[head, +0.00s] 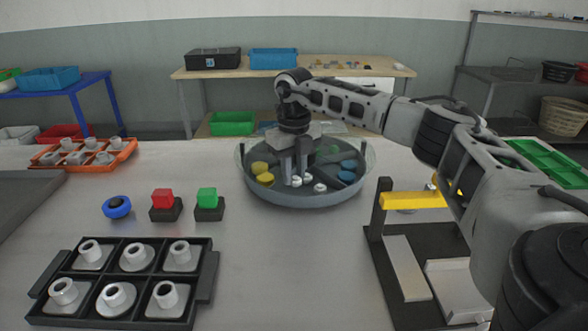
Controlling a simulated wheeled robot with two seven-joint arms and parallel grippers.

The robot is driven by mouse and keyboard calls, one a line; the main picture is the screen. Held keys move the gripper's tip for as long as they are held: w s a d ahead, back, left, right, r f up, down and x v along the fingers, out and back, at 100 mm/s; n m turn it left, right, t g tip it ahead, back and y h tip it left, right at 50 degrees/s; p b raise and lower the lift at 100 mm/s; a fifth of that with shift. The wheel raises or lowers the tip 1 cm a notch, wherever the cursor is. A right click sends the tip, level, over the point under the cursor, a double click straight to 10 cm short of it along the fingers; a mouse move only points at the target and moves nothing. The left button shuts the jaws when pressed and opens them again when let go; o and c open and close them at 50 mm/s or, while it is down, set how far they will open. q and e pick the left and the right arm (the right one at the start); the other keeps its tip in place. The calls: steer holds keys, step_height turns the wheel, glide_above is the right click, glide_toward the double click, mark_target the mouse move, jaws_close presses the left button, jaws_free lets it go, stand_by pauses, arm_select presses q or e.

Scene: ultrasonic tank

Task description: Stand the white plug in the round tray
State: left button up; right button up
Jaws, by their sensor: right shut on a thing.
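The round tray (306,199) is a grey-blue basin with a clear rim, in the middle of the table. It holds yellow discs (261,172), blue discs (348,170) and small white plugs. My right gripper (296,176) reaches down inside the tray, fingers pointing down. It is shut on a small white plug (296,181) low between its fingertips. Another white plug (320,187) stands just right of the fingers, and a further white piece shows close behind. Whether the held plug touches the tray floor I cannot tell. My left gripper is out of view.
A black tray (75,259) with white flanged parts is at front left. An orange tray (122,150), a blue knob (117,207), a red button (162,198) and a green button (207,197) lie left. A black fixture with a yellow bar (412,201) stands right.

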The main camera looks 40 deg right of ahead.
steer(key=shift+f, duration=0.5)
steer(key=shift+f+b, duration=0.3)
steer(key=shift+f, duration=0.1)
stand_by(0.3)
stand_by(0.4)
steer(key=shift+f, duration=0.1)
stand_by(0.8)
steer(key=shift+p, duration=0.45)
stand_by(0.8)
stand_by(0.7)
steer(key=shift+f, duration=0.1)
stand_by(0.4)
stand_by(0.5)
steer(key=shift+p, duration=0.45)
stand_by(0.5)
